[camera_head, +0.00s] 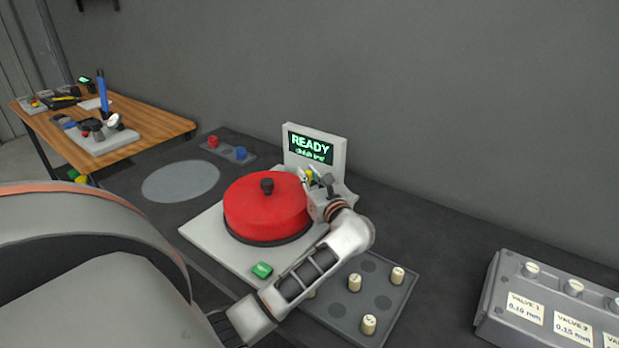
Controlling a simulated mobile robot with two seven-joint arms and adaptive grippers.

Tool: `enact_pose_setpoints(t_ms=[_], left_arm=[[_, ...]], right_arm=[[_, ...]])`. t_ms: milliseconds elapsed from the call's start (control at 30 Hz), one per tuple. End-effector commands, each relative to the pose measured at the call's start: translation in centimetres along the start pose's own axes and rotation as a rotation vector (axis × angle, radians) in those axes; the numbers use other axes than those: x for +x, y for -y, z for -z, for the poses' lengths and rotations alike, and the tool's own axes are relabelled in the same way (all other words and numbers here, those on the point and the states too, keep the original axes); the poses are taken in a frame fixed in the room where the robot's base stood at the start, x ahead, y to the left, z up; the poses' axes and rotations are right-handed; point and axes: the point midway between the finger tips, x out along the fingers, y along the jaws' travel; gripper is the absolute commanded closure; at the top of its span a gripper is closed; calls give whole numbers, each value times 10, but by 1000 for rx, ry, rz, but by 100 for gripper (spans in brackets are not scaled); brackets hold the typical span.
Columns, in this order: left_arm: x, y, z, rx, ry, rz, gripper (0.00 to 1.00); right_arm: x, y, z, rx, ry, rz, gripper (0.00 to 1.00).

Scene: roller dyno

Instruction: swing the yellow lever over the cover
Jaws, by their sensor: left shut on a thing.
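The yellow lever (309,174) shows as a small yellow bit at the cover's back right side, mostly hidden by my gripper. My left gripper (313,178) is shut on the yellow lever, beside the cover's right edge. Its arm reaches in from the lower left and bends around the front of the base. A screen (311,147) reading READY stands right behind the gripper. My right gripper is not in view.
A green button (262,270) is at the base's front. A tray (340,318) with several pale cylinders lies in front right. A grey valve box (550,310) is at far right. A grey disc (181,181) and a red and blue button pad (228,150) lie left. A wooden table (150,125) stands behind.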

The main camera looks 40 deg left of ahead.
Motion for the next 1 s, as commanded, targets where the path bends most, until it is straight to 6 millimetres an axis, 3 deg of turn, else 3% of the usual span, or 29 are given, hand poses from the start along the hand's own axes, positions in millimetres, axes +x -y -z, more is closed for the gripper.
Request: enact_pose_setpoints(t_ms=[300, 667, 700, 767, 1000], left_arm=[[12, -2, 1, 2, 2, 189, 100], [12, -1, 0, 0, 0, 210, 100], [12, -1, 0, 0, 0, 210, 84], [12, -1, 0, 0, 0, 210, 68], [12, -1, 0, 0, 1, 210, 68]], right_arm=[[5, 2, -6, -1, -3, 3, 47], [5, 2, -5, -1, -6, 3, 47], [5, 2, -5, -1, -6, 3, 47], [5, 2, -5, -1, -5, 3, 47], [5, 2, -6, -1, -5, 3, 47]])
